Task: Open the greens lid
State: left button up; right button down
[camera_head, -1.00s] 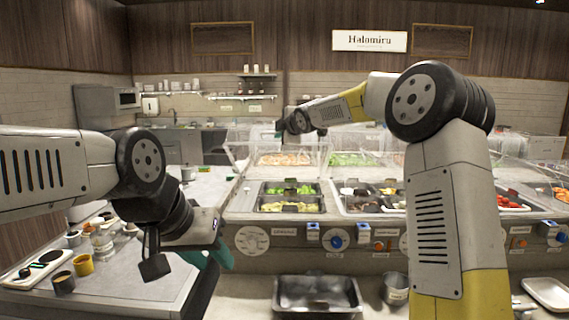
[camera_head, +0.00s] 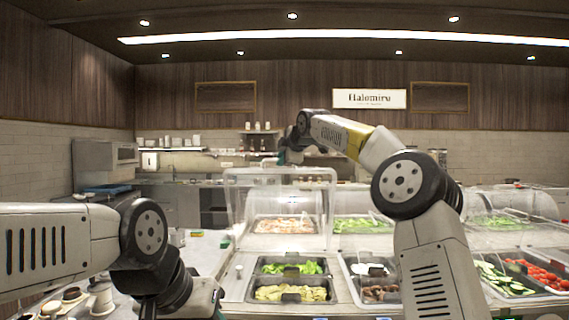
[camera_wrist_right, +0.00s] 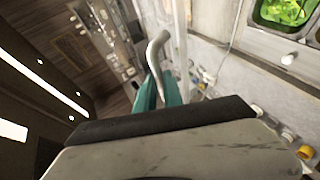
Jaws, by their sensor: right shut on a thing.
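The clear greens lid (camera_head: 232,205) stands raised, its upper edge high above the left front well. My right gripper (camera_head: 283,157) is at that upper edge, at the end of the arm reaching forward. In the right wrist view its teal fingers (camera_wrist_right: 160,92) are shut on the grey curved lid handle (camera_wrist_right: 157,50). The greens (camera_head: 291,267) lie uncovered in the left front well and also show in the right wrist view (camera_wrist_right: 288,12). My left wrist (camera_head: 200,297) is at the bottom left; its fingers are almost wholly cut off by the frame edge.
Pale yellow slices (camera_head: 290,292) fill the pan in front of the greens. Other wells with clear covers (camera_head: 515,205) stand to the right. A side counter with small cups (camera_head: 72,294) is at the lower left. The air above the front wells is open.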

jog(key=shift+r, duration=0.15)
jog(key=c, duration=1.7)
grip_release()
jog(key=shift+c, duration=0.2)
jog(key=v, duration=0.7)
jog(key=shift+s, duration=0.3)
jog(key=shift+d+r, duration=0.1)
jog(key=shift+r, duration=0.05)
